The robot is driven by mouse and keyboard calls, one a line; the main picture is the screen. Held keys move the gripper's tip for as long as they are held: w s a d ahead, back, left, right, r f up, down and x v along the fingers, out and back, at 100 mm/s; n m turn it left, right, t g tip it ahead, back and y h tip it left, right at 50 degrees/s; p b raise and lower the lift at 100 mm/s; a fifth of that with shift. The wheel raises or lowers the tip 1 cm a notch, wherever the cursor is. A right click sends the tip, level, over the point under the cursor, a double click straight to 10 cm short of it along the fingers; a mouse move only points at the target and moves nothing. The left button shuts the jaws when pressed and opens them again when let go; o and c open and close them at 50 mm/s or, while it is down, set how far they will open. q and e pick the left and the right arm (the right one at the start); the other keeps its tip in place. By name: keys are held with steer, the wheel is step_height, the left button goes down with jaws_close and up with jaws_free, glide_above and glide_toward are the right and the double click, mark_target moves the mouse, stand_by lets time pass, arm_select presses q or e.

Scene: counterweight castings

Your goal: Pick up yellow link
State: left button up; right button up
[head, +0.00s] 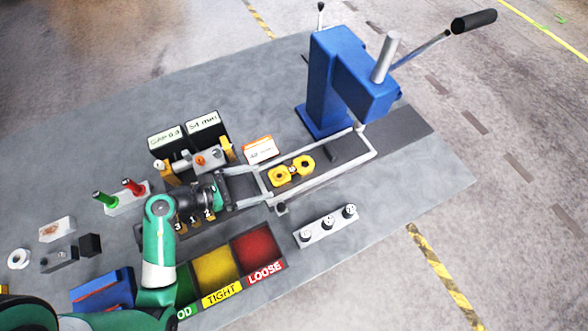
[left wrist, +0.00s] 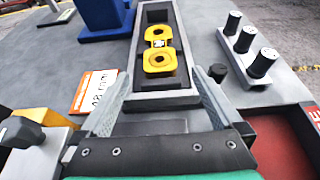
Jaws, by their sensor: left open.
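The yellow link (head: 291,170) has two rounded ends with holes and a narrower waist. It lies flat in a long grey tray (head: 325,177), and shows in the left wrist view (left wrist: 160,61) upright in the picture, ahead of my fingers. My left gripper (head: 259,185) comes in from the left at the near end of the tray. Its fingers are spread apart with nothing between them, short of the link. In the left wrist view the gripper (left wrist: 160,84) shows a finger on each side of the tray. My right gripper is not in view.
A blue press (head: 335,85) with a lever stands behind the tray. An orange-and-white card (head: 260,150) lies beside it. A block with several knobbed pins (head: 327,228) stands in front. Yellow TIGHT (head: 215,270) and red LOOSE (head: 258,248) bins sit nearer. Gauge blocks stand left of the card.

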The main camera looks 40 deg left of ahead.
mark_target(275, 177)
arm_select(q)
steer(key=b+x, duration=0.1)
steer(key=x, duration=0.4)
jaws_close()
stand_by(0.4)
steer(key=shift+r, duration=0.1)
